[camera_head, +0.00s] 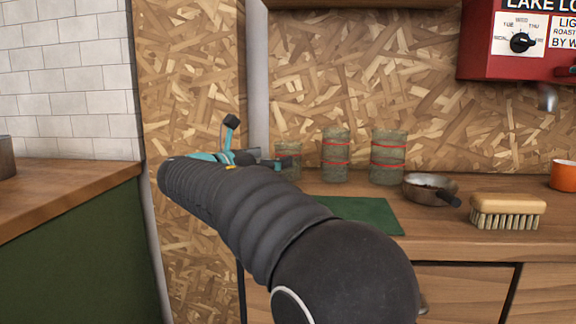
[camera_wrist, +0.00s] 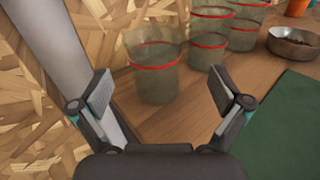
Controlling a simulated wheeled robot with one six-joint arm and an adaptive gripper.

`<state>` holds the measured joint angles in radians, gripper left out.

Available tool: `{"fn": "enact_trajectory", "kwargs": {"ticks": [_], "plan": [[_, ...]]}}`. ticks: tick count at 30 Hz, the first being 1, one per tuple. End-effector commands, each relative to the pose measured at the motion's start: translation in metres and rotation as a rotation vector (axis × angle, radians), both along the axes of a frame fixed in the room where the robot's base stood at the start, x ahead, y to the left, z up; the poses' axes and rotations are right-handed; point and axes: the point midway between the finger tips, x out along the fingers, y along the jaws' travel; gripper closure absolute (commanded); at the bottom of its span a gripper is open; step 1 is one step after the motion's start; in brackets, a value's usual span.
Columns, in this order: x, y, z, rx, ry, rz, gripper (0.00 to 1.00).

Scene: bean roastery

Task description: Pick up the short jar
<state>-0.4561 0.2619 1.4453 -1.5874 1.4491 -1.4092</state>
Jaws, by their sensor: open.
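The short jar (camera_head: 289,150) is the leftmost and lowest of three greenish see-through jars on the wooden counter, partly hidden by my gripper in the head view. In the wrist view the short jar (camera_wrist: 155,68) stands upright with one red band, just ahead of the fingertips. My gripper (camera_wrist: 160,92) is open and empty, with its two fingers spread wide and pointing at the jar.
Two taller jars (camera_head: 335,155) (camera_head: 388,157) with two red bands each stand to its right. Further right are a metal pan (camera_head: 430,188), a brush (camera_head: 507,210) and an orange cup (camera_head: 564,175). A green mat (camera_head: 355,215) lies in front. A grey pipe (camera_wrist: 60,50) and a chipboard wall are close by.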

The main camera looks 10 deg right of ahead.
Motion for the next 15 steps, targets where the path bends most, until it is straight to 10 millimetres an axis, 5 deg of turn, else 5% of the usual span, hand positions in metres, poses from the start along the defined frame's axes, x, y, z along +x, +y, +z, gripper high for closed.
{"fn": "enact_trajectory", "kwargs": {"ticks": [15], "plan": [[0.029, -0.030, 0.005, -0.001, 0.001, 0.002, 0.00]]}}
